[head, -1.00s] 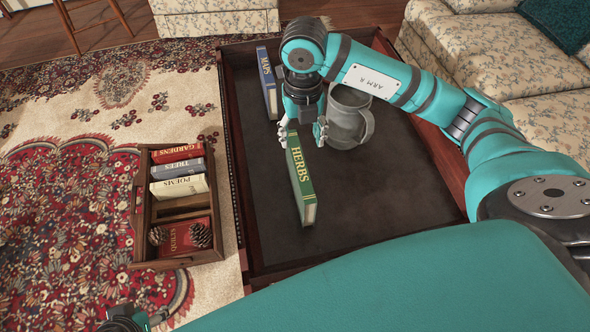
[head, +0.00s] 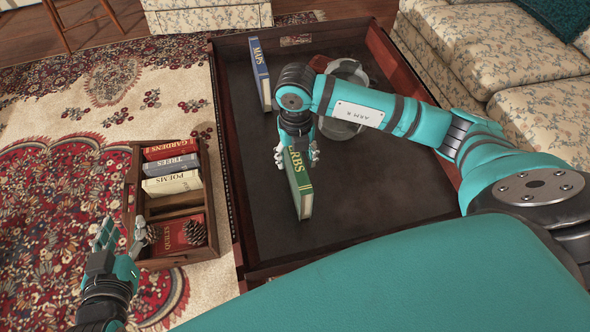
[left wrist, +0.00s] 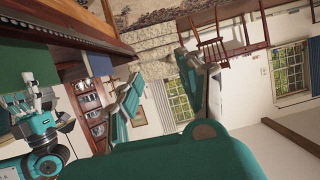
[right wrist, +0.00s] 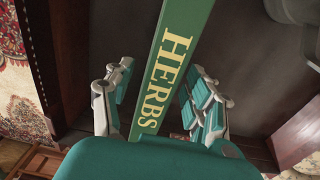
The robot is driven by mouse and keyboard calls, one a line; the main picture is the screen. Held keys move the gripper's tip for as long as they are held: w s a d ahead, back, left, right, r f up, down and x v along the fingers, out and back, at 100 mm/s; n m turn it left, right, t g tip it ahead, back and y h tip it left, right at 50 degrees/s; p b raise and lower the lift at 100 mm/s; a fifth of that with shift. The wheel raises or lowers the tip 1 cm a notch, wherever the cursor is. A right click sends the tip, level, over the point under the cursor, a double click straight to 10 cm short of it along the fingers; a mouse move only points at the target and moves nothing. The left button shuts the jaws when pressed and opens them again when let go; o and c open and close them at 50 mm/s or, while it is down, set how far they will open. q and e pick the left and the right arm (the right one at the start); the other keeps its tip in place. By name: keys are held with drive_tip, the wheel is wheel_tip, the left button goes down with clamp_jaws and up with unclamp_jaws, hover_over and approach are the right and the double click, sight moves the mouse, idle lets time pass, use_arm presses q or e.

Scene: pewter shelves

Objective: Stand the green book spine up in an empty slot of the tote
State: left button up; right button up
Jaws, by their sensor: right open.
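The green book (head: 301,190), titled HERBS, stands upright on the dark table with its spine facing up. My right gripper (head: 296,158) is over its far part, open, with a finger on each side. The wooden tote (head: 133,205) is on the rug at left. It holds the red, grey and white books, with a dark empty slot (head: 172,213) in front of the white one. My left gripper (head: 122,236) is open and empty at the tote's left side.
A red QUILTS book (head: 172,236) lies flat in the tote's near part with a pinecone (head: 195,232) on it. A blue MAPS book (head: 261,75) stands at the table's far left. A grey jug (head: 350,72) is partly behind my right arm. The table's raised rim (head: 228,160) faces the tote.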

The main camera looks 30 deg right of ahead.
wheel_tip(320, 180, down, 4)
drive_tip(key=shift+b, duration=0.6)
drive_tip(key=shift+f, duration=0.15)
use_arm(q)
wheel_tip(320, 180, up, 6)
drive_tip(key=w+d+t+h, duration=0.1)
drive_tip(key=w+t, duration=0.1)
drive_tip(key=t, duration=0.2)
drive_tip(key=shift+d, duration=0.25)
use_arm(e)
clamp_jaws()
drive_tip(key=shift+w+a, duration=0.1)
